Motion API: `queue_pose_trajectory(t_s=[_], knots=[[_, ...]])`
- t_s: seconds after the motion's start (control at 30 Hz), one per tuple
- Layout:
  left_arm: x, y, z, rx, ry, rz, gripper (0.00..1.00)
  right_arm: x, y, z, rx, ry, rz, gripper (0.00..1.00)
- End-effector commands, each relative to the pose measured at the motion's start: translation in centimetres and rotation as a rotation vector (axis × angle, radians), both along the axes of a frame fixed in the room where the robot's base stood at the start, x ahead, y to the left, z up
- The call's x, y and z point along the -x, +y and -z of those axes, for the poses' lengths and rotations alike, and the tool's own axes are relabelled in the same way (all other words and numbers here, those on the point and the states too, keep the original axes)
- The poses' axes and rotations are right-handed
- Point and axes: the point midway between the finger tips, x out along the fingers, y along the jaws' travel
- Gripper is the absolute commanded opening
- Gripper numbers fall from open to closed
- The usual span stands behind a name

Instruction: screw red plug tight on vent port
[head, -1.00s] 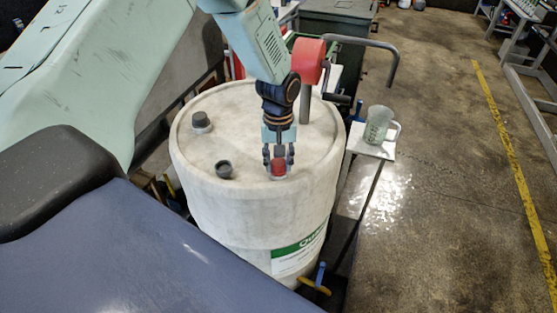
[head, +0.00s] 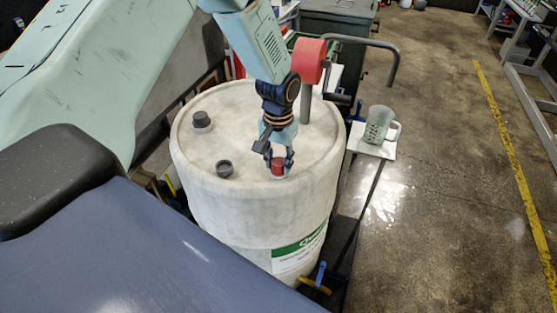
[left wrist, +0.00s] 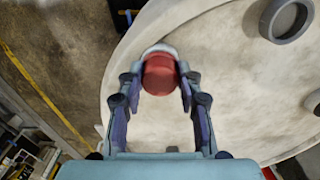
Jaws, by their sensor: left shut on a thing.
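The red plug (head: 277,166) stands on the top of the pale drum (head: 235,120), toward its near right side. In the left wrist view the red plug (left wrist: 160,75) shows as a round red top, with a whitish rim (left wrist: 160,49) at its far edge. My left gripper (head: 278,162) reaches down from above and is shut on the red plug, one finger on each side. In the left wrist view the two fingertips (left wrist: 160,78) flank it. The vent port under the plug is mostly hidden. My right gripper is not in view.
A red-headed grey post (head: 306,62) rises behind my gripper. A clear jug (head: 378,125) stands on a small white stand to the right. The floor beyond is open.

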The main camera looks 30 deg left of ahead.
Motion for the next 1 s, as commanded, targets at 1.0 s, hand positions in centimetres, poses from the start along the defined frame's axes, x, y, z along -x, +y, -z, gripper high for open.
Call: queue_pose_trajectory(t_s=[1.0], knots=[[-0.11, 0.18, 0.04, -0.001, -0.002, 0.676, 0.03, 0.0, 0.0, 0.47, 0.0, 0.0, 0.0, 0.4]])
